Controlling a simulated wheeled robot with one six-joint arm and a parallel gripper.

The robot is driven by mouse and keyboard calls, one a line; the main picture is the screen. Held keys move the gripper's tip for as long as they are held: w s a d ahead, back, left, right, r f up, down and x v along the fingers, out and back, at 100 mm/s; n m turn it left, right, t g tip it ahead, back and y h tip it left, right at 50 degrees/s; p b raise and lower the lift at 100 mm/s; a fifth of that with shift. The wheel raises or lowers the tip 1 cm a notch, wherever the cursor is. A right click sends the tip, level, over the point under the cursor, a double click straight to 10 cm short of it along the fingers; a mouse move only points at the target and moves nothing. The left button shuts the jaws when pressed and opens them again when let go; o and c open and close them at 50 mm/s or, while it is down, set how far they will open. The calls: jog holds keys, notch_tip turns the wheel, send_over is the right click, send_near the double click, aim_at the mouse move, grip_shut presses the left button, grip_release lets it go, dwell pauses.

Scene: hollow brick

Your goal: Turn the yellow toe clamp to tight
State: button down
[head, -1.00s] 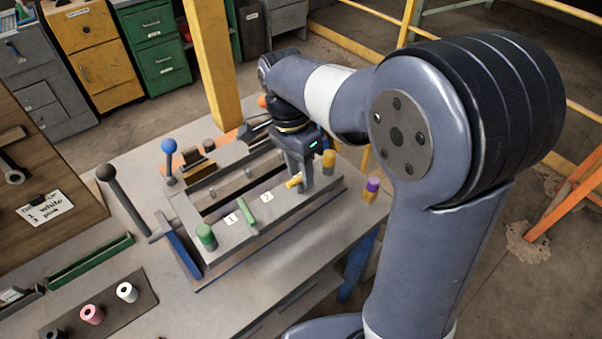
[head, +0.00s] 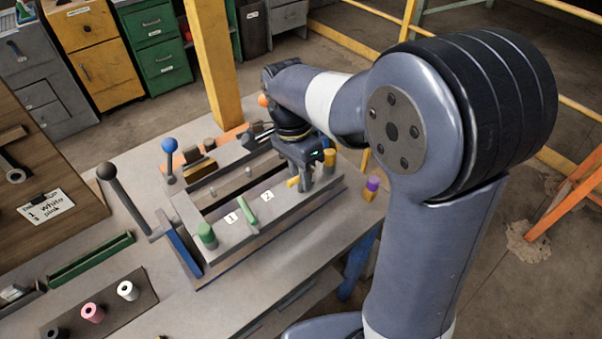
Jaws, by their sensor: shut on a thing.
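The yellow toe clamp (head: 292,183) is a small yellow bar on the front rail of the grey fixture (head: 230,236), right of the label 2. My gripper (head: 304,186) points down over it and is shut on it. The fingers hide part of the clamp. A yellow cylinder (head: 329,158) stands on the rail just right of my gripper. A green bar (head: 247,213) lies across the rail between labels 1 and 2, and a green cylinder (head: 207,236) stands at the rail's left end.
A black-knobbed lever (head: 107,172) and a blue-knobbed lever (head: 169,146) stand left of and behind the fixture. A purple-topped yellow block (head: 371,188) is at the table's right edge. White and pink spools (head: 128,291) stand front left.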

jog(key=shift+n, duration=0.3)
jog(key=n, duration=0.3)
jog(key=shift+a+n+t+h+p, duration=0.1)
jog(key=shift+n+t+h+p, duration=0.2)
jog(key=shift+n+p, duration=0.1)
jog(key=n, duration=0.4)
jog(key=shift+a+t, duration=0.1)
jog(key=shift+t, duration=0.3)
jog(key=n, duration=0.5)
jog(key=shift+t, duration=0.4)
jog(key=shift+s+a+n+t, duration=0.1)
jog(key=shift+n+t, duration=0.1)
jog(key=shift+n, duration=0.95)
jog(key=shift+s+n+t, duration=0.1)
jog(key=shift+n+t, duration=0.1)
jog(key=shift+n, duration=0.95)
jog(key=c, duration=1.4)
grip_release()
jog(key=shift+r, duration=0.1)
